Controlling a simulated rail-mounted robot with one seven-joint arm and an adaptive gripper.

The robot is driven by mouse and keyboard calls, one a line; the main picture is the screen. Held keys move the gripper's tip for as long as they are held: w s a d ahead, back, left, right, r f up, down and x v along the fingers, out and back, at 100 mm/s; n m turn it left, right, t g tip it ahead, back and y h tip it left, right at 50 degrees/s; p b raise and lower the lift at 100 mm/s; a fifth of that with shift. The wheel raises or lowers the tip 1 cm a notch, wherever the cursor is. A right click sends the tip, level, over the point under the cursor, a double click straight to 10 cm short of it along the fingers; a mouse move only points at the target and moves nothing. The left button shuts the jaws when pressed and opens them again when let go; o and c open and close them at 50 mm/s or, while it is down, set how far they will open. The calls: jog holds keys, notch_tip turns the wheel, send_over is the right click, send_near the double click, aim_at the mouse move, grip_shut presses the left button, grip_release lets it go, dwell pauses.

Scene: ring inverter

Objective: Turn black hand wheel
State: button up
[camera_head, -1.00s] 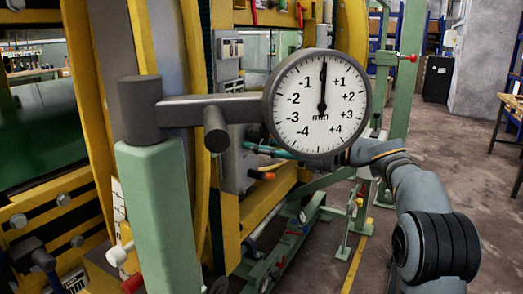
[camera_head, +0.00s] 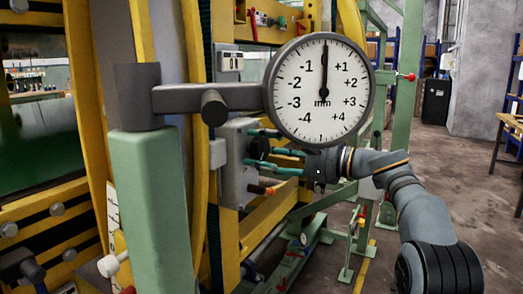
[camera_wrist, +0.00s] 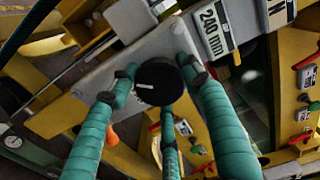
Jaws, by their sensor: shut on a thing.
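The black hand wheel (camera_wrist: 160,84) is a round knob with a white mark, on a light grey plate in the wrist view. In the head view the wheel (camera_head: 258,148) shows as a dark shape on the side of a grey box. My gripper (camera_wrist: 157,80) has three teal fingers with dark tips, shut around the wheel's rim. In the head view my gripper (camera_head: 268,151) reaches the box from the right, below the dial. The dial gauge (camera_head: 322,90), marked in mm, has its needle straight up, at the zero position between minus and plus.
A green post (camera_head: 152,210) with a grey arm holds the gauge in the foreground. An orange-tipped handle (camera_head: 262,190) sticks out just below my fingers. A "240 mm" label (camera_wrist: 212,30) is beside the plate. Yellow frame beams surround it; open floor lies at right.

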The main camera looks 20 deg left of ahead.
jog(key=shift+w+d+r, duration=0.15)
jog(key=shift+r, duration=0.05)
jog(key=o, duration=1.1)
jog(key=shift+f, duration=0.1)
jog(key=shift+o, duration=0.3)
jog(key=s+d, duration=0.2)
jog(key=d, duration=0.9)
jog(key=shift+s+d, duration=0.2)
jog(key=shift+d, duration=0.1)
